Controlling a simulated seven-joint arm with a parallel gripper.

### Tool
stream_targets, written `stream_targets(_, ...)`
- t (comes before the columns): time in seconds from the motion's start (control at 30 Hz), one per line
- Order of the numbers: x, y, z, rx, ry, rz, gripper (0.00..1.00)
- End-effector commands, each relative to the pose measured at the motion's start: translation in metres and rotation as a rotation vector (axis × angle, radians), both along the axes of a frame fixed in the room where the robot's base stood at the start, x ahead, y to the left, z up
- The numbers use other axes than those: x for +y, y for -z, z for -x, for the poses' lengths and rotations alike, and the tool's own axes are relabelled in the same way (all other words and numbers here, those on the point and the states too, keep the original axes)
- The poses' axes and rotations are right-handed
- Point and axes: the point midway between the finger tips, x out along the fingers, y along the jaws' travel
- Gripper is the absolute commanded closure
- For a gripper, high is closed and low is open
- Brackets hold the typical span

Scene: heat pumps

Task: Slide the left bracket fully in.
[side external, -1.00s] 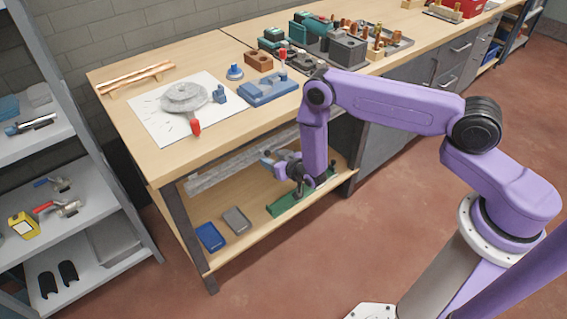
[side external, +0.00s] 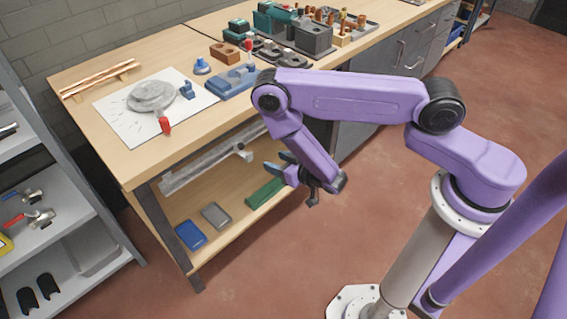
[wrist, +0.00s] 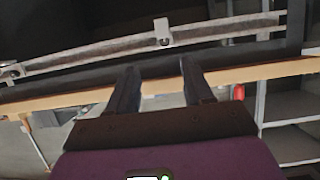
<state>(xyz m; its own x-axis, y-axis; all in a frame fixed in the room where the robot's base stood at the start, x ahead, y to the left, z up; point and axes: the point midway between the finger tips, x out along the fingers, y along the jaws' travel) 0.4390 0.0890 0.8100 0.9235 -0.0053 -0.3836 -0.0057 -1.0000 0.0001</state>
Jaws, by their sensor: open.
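A long grey rail (side external: 207,163) runs under the front of the workbench top, with a small pale bracket (side external: 243,153) near its right end. In the wrist view the rail (wrist: 100,52) crosses above my fingers. One light bracket (wrist: 162,32) sits on it near the middle, and another fitting (wrist: 10,70) shows at the far left edge. I cannot tell which is the left bracket. My gripper (side external: 274,162) is open and points toward the bench front, near the bracket.
The workbench (side external: 120,120) has a wooden edge above and a lower shelf with a blue tray (side external: 191,235), grey tray (side external: 216,216) and green block (side external: 266,193). A grey shelf rack (side external: 70,225) stands at the left. The floor in front is clear.

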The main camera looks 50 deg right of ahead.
Motion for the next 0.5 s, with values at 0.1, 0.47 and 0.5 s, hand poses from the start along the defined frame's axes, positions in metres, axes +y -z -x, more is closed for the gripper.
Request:
stream_targets(0.1, 0.001, -0.004, 0.012, 0.002, -0.003, 0.001, 0.49)
stream_targets(0.47, 0.000, -0.008, 0.017, -0.001, -0.001, 0.000, 0.49)
stream_targets(0.5, 0.000, -0.008, 0.017, -0.001, -0.001, 0.000, 0.49)
